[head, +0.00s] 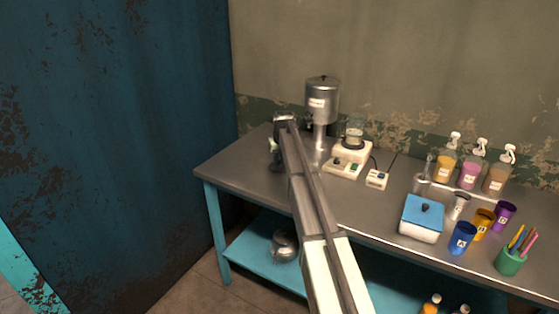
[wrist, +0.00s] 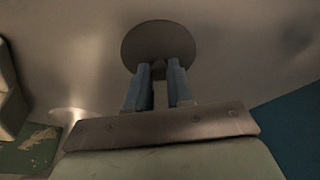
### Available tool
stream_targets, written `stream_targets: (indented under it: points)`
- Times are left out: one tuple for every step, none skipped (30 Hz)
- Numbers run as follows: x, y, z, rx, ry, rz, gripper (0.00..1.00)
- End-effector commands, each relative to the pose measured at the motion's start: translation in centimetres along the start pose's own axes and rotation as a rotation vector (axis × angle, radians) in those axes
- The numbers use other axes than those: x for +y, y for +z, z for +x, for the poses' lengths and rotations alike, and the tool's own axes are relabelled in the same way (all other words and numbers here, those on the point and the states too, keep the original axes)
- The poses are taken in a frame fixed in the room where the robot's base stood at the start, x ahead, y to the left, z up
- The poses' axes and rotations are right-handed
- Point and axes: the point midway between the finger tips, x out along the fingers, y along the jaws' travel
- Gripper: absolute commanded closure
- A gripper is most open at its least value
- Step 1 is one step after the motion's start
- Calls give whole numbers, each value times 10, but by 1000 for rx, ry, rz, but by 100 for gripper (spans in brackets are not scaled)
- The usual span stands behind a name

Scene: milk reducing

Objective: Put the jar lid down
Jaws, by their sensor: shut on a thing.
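In the wrist view, my gripper (wrist: 158,72) has its two blue-grey fingers close together on a small knob. The knob belongs to a round, dark grey jar lid (wrist: 158,38), seen just beyond the fingertips against the grey metal tabletop (wrist: 70,28). I cannot tell whether the lid touches the tabletop. In the head view, my arm reaches to the left part of the table (head: 235,172), left of the metal dispenser. The fingertips and the lid are mostly hidden behind my own wrist there.
A metal dispenser (head: 322,100) stands just right of my wrist. A white device with a glass jar (head: 355,130) is beside it. A blue-lidded box (head: 422,218), coloured cups (head: 462,238) and pump bottles (head: 470,172) fill the right side. The table's left end is clear.

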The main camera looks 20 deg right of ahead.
Motion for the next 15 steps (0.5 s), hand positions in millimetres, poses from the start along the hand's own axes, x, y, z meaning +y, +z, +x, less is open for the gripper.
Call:
stream_targets:
  points:
    - [0,1,4,0,0,0,100]
    - [0,1,4,0,0,0,100]
    - [0,1,4,1,0,0,100]
    - [0,1,4,1,0,0,100]
    - [0,1,4,1,0,0,100]
    - [0,1,4,1,0,0,100]
    - [0,1,4,1,0,0,100]
    - [0,1,4,1,0,0,100]
    - [0,1,4,1,0,0,100]
    - [0,1,4,1,0,0,100]
    - [0,1,5,1,0,0,100]
    - [0,2,6,1,0,0,100]
    - [0,2,6,1,0,0,78]
    - [0,2,6,1,0,0,75]
    - [0,2,6,1,0,0,71]
